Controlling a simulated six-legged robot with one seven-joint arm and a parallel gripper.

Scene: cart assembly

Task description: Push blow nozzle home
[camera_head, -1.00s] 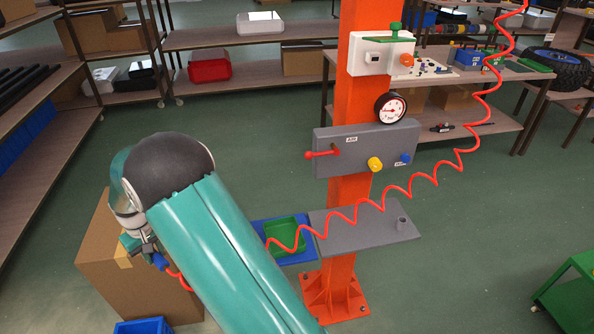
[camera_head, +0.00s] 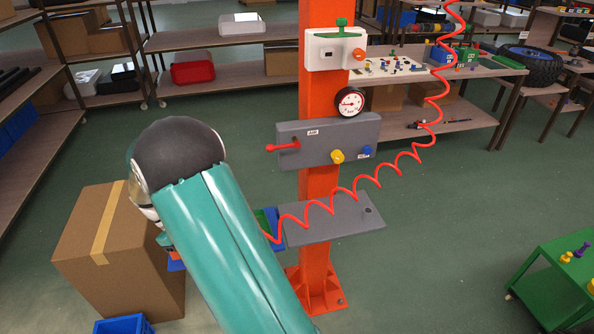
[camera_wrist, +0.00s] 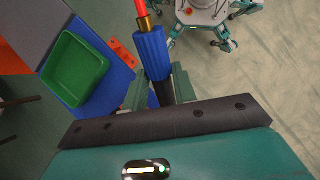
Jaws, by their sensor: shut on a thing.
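The blue blow nozzle (camera_wrist: 152,62) shows in the wrist view, with a brass ring and the red hose (camera_wrist: 141,7) at its far end. My gripper (camera_wrist: 160,88) is shut on it, with teal fingers on both sides and a dark shaft between them. In the head view my teal arm hides most of the gripper; only a bit of blue shows beside the arm's left edge. The grey shelf (camera_head: 318,222) on the orange post has a small round holder (camera_head: 370,209) at its right end, apart from my gripper.
The coiled red hose (camera_head: 404,160) arches over the grey shelf. A grey valve panel (camera_head: 312,153) and gauge (camera_head: 350,102) are on the orange post (camera_head: 316,195). A cardboard box (camera_head: 130,265) stands left of my arm. A green tray (camera_wrist: 77,70) lies on a blue surface.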

